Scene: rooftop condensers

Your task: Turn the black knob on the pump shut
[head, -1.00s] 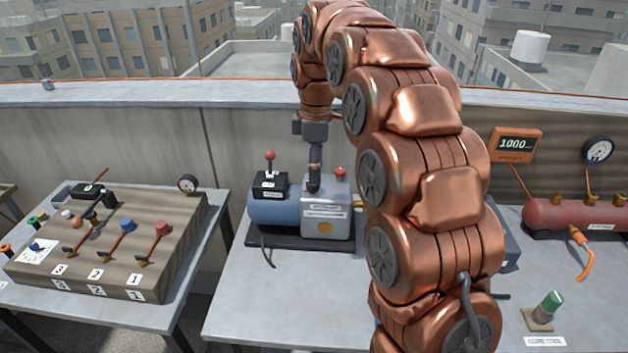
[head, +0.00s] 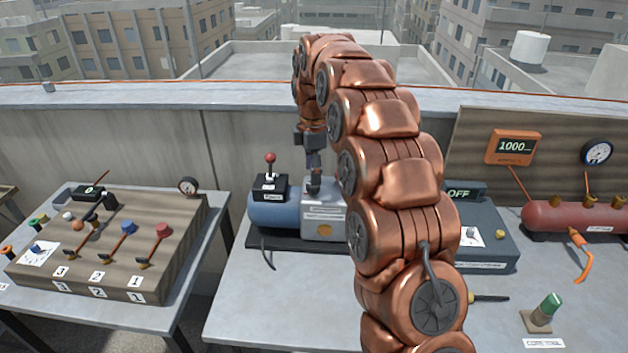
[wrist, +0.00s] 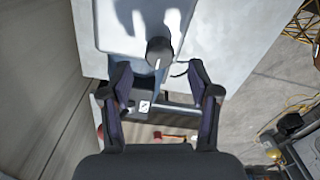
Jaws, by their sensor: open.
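The pump (head: 322,226) is a grey box joined to a blue cylinder (head: 268,212) on a dark base in the head view. Its black knob (wrist: 160,50) shows in the wrist view as a dark round knob with a pale mark on its edge, on the pale top of the pump. My gripper (wrist: 158,76) is open and empty, its fingers left and right of the picture's middle. The knob appears just above the line between the fingertips, and no contact shows. In the head view my gripper (head: 314,184) is over the pump, and the knob cannot be told from it.
A red-knobbed lever (head: 269,160) stands on the black box by the cylinder. A dark box marked OFF (head: 490,250) is to the right, partly behind my arm. A red tank (head: 560,217) stands farther right. A wooden valve board (head: 150,240) is on the left table.

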